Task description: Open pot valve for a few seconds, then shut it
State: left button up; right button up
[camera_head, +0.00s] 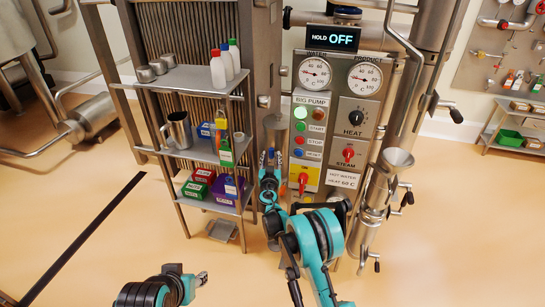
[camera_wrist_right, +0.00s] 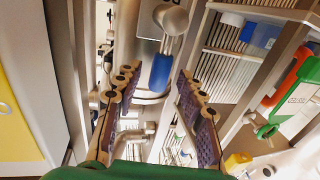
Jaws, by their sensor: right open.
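A metal valve (camera_wrist_right: 171,20) with a blue handle (camera_wrist_right: 161,72) shows in the right wrist view, on steel pipework. The handle stands between the two fingers, with gaps on both sides. I cannot tell for sure that this is the pot valve. My right gripper (camera_wrist_right: 157,80) is open and holds nothing. In the head view the right gripper (camera_head: 268,157) is upright in the gap between the shelf rack and the control panel, and it partly hides what is there.
A shelf rack (camera_head: 196,152) with bottles, a steel jug (camera_head: 178,129) and coloured boxes stands just left of the right gripper. The control panel (camera_head: 337,120) with gauges, buttons and red knobs stands to its right. The floor in front is mostly clear.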

jog(key=shift+w+d+b, duration=0.1)
jog(key=shift+w+b, duration=0.2)
jog(key=shift+w, duration=1.05)
grip_shut()
